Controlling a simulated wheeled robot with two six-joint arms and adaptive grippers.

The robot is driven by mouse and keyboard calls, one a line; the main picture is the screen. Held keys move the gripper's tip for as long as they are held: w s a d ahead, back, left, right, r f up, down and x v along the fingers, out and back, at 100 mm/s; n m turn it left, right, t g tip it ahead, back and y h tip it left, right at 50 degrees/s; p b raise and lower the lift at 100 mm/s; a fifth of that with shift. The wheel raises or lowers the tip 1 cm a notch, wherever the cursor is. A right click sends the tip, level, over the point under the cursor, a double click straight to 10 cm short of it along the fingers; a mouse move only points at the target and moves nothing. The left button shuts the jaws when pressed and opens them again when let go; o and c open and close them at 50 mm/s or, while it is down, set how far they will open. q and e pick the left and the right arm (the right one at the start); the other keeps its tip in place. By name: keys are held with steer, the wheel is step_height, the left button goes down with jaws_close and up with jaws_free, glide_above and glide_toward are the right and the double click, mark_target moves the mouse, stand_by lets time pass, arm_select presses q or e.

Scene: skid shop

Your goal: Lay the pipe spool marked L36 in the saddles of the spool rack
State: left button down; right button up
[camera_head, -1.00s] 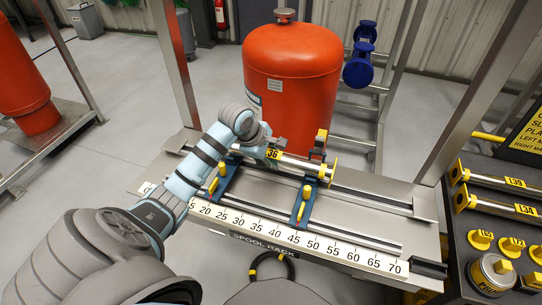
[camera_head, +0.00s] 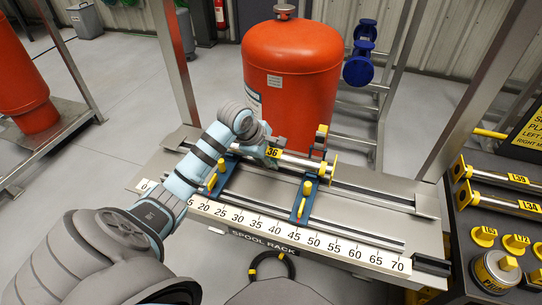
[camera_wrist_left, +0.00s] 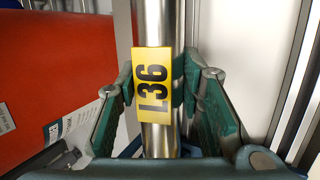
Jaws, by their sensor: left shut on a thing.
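The pipe spool marked L36 (camera_head: 298,161) is a shiny metal tube with a yellow label and a yellow flange at its right end. It lies lengthwise over the spool rack (camera_head: 345,235), at the two blue saddles (camera_head: 222,176) (camera_head: 305,198). I cannot tell whether it rests in them or hangs just above. My left gripper (camera_head: 272,149) is shut on the spool at its label. In the left wrist view, the green fingers (camera_wrist_left: 158,88) stand on both sides of the tube (camera_wrist_left: 158,22), around the L36 label. The spool's left end is hidden behind my arm. My right gripper is out of view.
A large orange tank (camera_head: 292,85) stands close behind the rack. Upright metal posts rise at the rack's left and right. On the right, a dark table (camera_head: 462,235) holds other spools, L39 (camera_head: 495,177) and L34 (camera_head: 500,200), and yellow-capped parts. The rack's right part is clear.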

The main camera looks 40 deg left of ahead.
arm_select(q)
steer(key=shift+s+d+f, duration=0.1)
steer(key=shift+s+f, duration=0.15)
steer(key=shift+f, duration=0.2)
steer(key=c, duration=1)
jaws_free()
steer(key=shift+r, duration=0.15)
steer(key=shift+c, duration=0.8)
steer(key=shift+w, duration=0.1)
step_height(320, 180, up, 8)
steer(key=p, duration=0.6)
steer(key=shift+r, duration=0.15)
